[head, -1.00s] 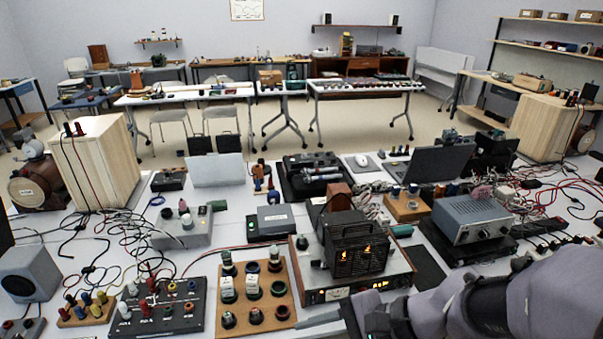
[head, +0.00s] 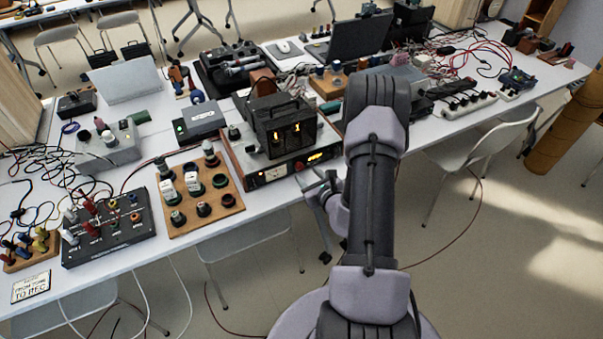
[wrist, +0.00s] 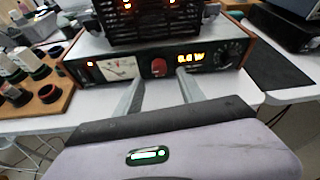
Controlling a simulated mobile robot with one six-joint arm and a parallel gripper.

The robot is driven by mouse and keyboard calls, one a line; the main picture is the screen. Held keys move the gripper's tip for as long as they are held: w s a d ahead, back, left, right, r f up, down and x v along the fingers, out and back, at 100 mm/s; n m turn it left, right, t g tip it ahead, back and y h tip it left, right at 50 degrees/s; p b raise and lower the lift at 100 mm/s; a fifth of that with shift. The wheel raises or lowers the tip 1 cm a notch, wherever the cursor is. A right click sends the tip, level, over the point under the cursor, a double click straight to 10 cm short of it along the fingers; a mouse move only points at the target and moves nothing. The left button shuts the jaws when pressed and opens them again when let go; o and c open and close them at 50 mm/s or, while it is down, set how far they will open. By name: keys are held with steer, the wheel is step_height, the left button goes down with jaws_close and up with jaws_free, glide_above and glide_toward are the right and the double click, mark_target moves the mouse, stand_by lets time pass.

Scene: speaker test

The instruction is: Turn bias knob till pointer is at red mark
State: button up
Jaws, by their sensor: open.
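The amplifier (head: 262,178) has wooden end panels, a black grille box on top and a dark front panel. In the wrist view, its front (wrist: 205,78) shows a white needle meter (wrist: 118,69), a red knob (wrist: 159,67) and a lit yellow display (wrist: 191,57). Dark round controls (wrist: 228,52) sit at the right end. No bias label or red mark is readable. My gripper (wrist: 159,79) is open, its fingertips left and right of the red knob; contact is unclear. In the head view, my gripper (head: 318,187) is at the amplifier's front, partly hidden by my arm.
A wooden board with jars and knobs (head: 231,203) stands left of the amplifier. A black box with plugs (head: 112,230) lies farther left. A dark mat (wrist: 285,70) lies to the right. Floor shows below the table's front edge.

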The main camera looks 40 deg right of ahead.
mark_target(301, 168)
steer(key=b+x, duration=0.1)
steer(key=x, duration=0.4)
steer(key=shift+a, duration=0.1)
jaws_close()
